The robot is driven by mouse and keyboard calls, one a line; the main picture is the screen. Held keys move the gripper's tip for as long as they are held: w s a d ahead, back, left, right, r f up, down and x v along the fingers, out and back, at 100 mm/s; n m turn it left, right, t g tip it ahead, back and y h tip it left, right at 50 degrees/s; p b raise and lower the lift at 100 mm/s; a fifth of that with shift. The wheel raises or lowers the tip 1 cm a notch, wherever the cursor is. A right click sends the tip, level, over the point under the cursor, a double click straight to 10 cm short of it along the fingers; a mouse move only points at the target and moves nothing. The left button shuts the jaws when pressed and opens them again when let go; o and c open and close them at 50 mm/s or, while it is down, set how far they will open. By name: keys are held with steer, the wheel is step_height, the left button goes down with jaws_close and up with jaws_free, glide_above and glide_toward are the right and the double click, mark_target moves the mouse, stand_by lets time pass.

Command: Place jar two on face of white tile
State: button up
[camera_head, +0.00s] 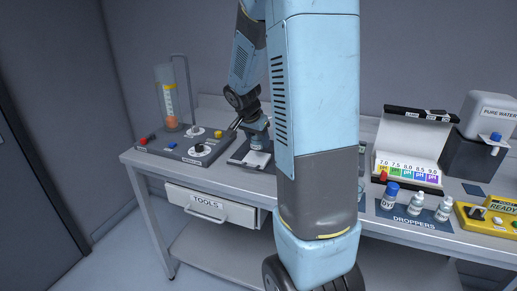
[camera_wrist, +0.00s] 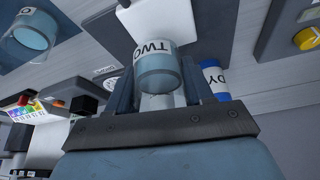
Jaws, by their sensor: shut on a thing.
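My gripper (camera_wrist: 158,88) is shut on jar two (camera_wrist: 158,68), a clear jar with a white band reading TWO and bluish contents. In the head view, jar two (camera_head: 259,142) appears small below my gripper (camera_head: 257,129), roughly upright. The white tile (camera_wrist: 158,18) lies on a dark pad just beyond the jar in the wrist view. In the head view, the white tile (camera_head: 257,160) shows right below the jar. I cannot tell whether the jar touches the tile. The jar's far side is hidden.
A dark control panel (camera_head: 184,146) with knobs and a tall clear cylinder (camera_head: 168,98) stands left of the tile. Another jar (camera_wrist: 32,38) stands at the wrist view's upper left. Dropper bottles (camera_head: 389,196) and a pH chart box (camera_head: 407,171) are at the right.

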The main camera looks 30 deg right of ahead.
mark_target(257, 156)
steer(key=shift+w+d+f, duration=0.2)
steer(key=shift+w+f, duration=0.4)
steer(key=shift+f, duration=1.65)
steer(key=shift+f, duration=0.1)
steer(key=o, duration=1.1)
